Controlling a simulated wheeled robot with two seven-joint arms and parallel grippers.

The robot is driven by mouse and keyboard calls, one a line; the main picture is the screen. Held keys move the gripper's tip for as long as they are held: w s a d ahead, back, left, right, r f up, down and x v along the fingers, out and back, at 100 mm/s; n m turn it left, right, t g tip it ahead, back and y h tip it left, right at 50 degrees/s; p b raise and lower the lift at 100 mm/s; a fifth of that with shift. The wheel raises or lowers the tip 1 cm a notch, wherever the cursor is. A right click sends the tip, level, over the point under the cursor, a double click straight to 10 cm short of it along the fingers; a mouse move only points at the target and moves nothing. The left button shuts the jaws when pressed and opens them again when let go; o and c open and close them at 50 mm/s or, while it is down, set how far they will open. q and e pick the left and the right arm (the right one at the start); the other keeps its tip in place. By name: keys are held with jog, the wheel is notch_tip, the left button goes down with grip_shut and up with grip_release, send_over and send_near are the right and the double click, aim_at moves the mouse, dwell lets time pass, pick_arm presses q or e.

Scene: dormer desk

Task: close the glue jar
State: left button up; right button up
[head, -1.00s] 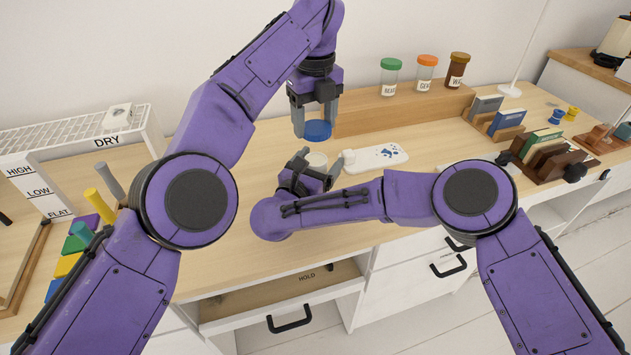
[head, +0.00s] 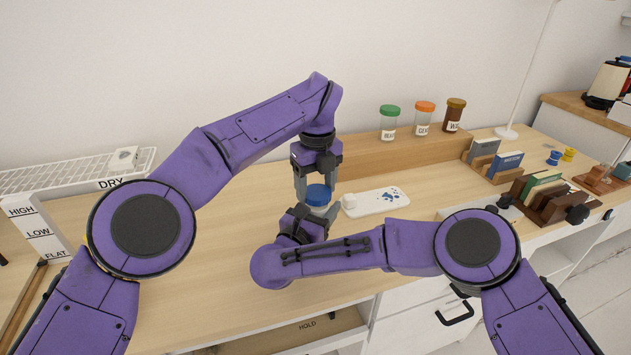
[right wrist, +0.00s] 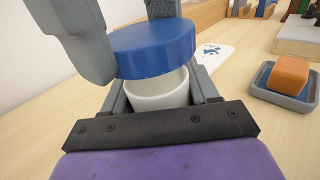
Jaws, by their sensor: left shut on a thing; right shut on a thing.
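The blue lid (head: 318,194) is held between the fingers of my left gripper (head: 316,188), which comes down from above. In the right wrist view the lid (right wrist: 152,50) is over the white glue jar (right wrist: 158,92). Part of the jar's open mouth shows below the lid's near edge, so the lid is not seated. I cannot tell whether its far edge touches the rim. My right gripper (head: 316,214) is shut around the jar low down from the near side. In the head view the jar is mostly hidden by the lid and grippers.
A white tray with blue spots (head: 378,201) lies just right of the jar. Jars with green (head: 390,110), orange (head: 425,106) and brown (head: 457,102) tops stand on a raised wooden ledge behind. An orange block (right wrist: 289,75) sits in a grey dish (right wrist: 284,98).

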aim_at(320, 212)
pick_arm(q)
jog(key=shift+f, duration=0.1)
jog(key=shift+f, duration=0.8)
jog(key=shift+s+f, duration=0.1)
jog(key=shift+f, duration=0.9)
dwell(0.4)
jog(key=shift+r, duration=0.35)
jog(key=shift+r, duration=0.45)
dwell(0.7)
jog(key=shift+f, duration=0.65)
dwell(0.4)
jog(key=shift+a+r, duration=0.1)
jog(key=shift+r, duration=0.2)
